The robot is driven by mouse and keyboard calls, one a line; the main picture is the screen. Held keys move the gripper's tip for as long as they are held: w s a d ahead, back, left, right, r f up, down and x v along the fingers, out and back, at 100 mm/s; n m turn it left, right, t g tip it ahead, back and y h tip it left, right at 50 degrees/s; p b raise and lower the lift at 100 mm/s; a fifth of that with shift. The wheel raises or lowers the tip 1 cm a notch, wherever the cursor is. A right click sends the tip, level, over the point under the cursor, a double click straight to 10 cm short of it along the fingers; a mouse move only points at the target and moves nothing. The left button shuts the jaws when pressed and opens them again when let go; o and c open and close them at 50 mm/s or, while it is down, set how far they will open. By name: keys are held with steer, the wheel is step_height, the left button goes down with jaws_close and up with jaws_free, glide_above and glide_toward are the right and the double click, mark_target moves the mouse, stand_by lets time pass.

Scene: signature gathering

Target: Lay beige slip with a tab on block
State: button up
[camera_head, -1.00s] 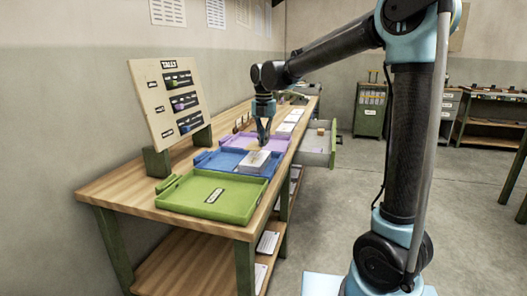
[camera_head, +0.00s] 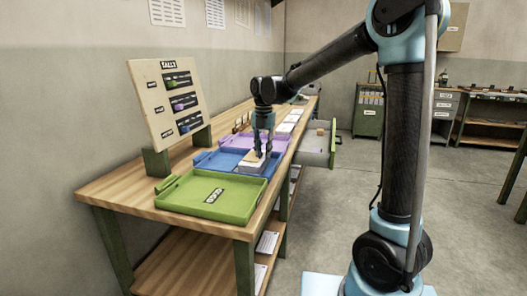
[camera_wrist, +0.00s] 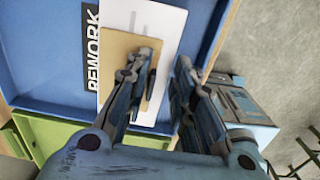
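The beige slip (camera_wrist: 117,58) lies flat over the white block (camera_wrist: 160,35) in the wrist view, toward the block's left side. The block sits in the blue tray (camera_wrist: 50,50), beside its REWORK label. In the head view the slip (camera_head: 253,156) shows small on the block (camera_head: 250,165). My gripper (camera_wrist: 165,62) is open, with a gap between its fingers. The left finger overlaps the slip in the picture; the right finger is over the block's right edge. A narrow dark upright shape beside the left finger may be the tab or a shadow; I cannot tell which.
A green tray (camera_head: 180,203) stands nearer on the wooden bench, and a purple tray (camera_head: 240,139) lies behind the blue one. A tally board (camera_head: 150,110) stands at the left. An open drawer (camera_head: 315,155) juts out at the right.

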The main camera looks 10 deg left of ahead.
step_height(320, 180, up, 12)
steer(key=s+d+f+m, duration=0.25)
steer(key=d+m, duration=0.55)
steer(key=d, duration=0.6)
steer(key=s+d+f+m+t, duration=0.1)
steer(key=s+d+f+m, duration=0.55)
steer(key=d+m, duration=0.3)
steer(key=s+d+f+m+t, duration=0.1)
steer(key=s+d+f+m, duration=0.4)
steer(key=s+d+m, duration=0.4)
steer(key=s+d+f+m, duration=0.6)
steer(key=f+m, duration=0.2)
steer(key=f, duration=0.2)
steer(key=shift+s+d, duration=0.2)
steer(key=shift+s, duration=0.05)
